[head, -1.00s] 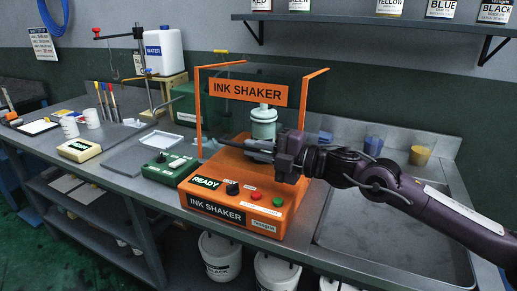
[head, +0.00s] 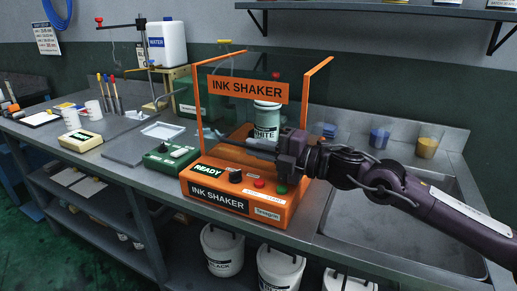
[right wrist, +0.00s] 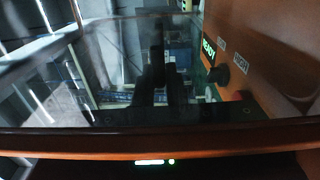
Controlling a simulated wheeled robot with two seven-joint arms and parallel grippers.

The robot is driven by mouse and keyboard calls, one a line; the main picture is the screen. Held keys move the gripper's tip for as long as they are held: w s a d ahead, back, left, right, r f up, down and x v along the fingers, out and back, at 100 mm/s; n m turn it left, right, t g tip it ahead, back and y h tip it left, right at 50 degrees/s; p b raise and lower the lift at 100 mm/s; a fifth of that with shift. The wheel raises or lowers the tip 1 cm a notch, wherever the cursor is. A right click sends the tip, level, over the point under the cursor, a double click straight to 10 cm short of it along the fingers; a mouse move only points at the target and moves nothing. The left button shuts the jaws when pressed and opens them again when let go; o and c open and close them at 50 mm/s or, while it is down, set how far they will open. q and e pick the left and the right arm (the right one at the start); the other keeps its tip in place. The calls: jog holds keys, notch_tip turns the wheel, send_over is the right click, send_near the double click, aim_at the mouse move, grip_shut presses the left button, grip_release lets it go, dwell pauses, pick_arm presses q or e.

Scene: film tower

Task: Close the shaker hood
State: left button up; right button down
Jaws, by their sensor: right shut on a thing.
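The shaker hood (head: 248,90) has a clear panel, orange edges and an "INK SHAKER" strip. It stands raised over the orange ink shaker (head: 238,185), whose display reads READY. A jar labelled WHITE (head: 266,122) stands behind the clear panel. My right gripper (head: 262,143) reaches in from the right at the hood's front, above the control panel. It is shut on the hood's lower front part; the exact grip point is unclear. In the right wrist view the clear panel and an orange edge (right wrist: 150,148) lie close to the camera. My left gripper is out of view.
A green scale (head: 172,157) and a grey tray (head: 130,147) are left of the shaker. A sink (head: 400,215) is on the right, under my right arm. Buckets (head: 222,252) stand below the bench. A shelf (head: 400,14) hangs above.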

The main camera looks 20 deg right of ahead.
jog(key=shift+a+f+g, duration=0.1)
jog(key=shift+f+g, duration=0.2)
jog(key=shift+f, duration=0.15)
jog(key=c, duration=1.6)
grip_release()
jog(key=shift+s, duration=0.1)
jog(key=shift+o, duration=0.5)
jog(key=shift+r, duration=0.1)
